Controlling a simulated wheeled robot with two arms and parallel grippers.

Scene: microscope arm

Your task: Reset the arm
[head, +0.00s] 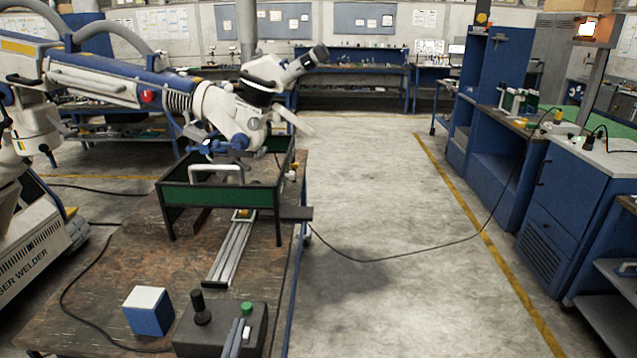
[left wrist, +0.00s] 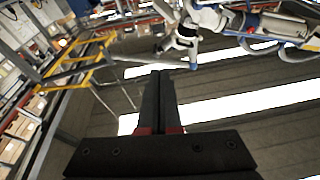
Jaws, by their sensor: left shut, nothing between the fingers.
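The microscope arm (head: 125,85) is white and blue and reaches in from the left, from the welder. Its microscope head (head: 275,75) hangs over the green-sided tray (head: 220,195), eyepieces pointing up and right. A white grab handle (head: 215,170) shows below the head. In the left wrist view, white and blue parts of the arm (left wrist: 185,35) show at top centre and right. My left gripper (left wrist: 162,75) is shut and empty, its dark fingers together and apart from the arm. In the head view, two thin grey prongs at the bottom look like its fingers. My right gripper is not in view.
The worn bench (head: 130,265) holds a blue and white box (head: 149,311), a control box with a joystick (head: 197,307) and a metal rail (head: 232,250). A black cable (head: 400,257) crosses the open floor on the right. Blue cabinets (head: 570,210) stand beyond.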

